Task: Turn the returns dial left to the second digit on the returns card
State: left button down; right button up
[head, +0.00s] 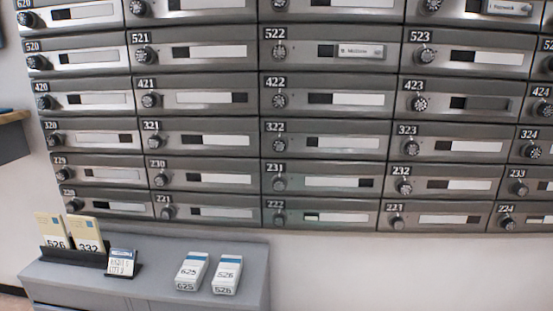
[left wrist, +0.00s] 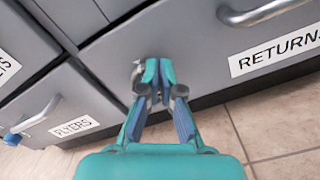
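The returns dial (left wrist: 137,71) is a small grey knob on the grey drawer front to the left of the RETURNS label (left wrist: 275,50), in the left wrist view. My left gripper (left wrist: 159,72), teal and blue, has its fingertips close together at the dial and covers part of it. I cannot tell whether the dial is between the fingers. The dial's marks are not readable. A small white card with a blue top (head: 121,262) stands on the grey cabinet in the head view; it may be the returns card, and its writing is too small to read surely. My right gripper is not in view.
A drawer handle (left wrist: 270,12) is at the upper right, and another (left wrist: 38,117) is above the FLYERS label (left wrist: 75,127). On the cabinet top (head: 145,290) are a black holder (head: 72,256) with cards, and two white boxes (head: 191,272), (head: 227,275). Mailboxes (head: 320,145) fill the wall.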

pick_arm(q)
jog(key=s+p, duration=0.3)
jog(key=s, duration=0.3)
jog(key=shift+a, duration=0.15)
jog(key=shift+s, duration=0.1)
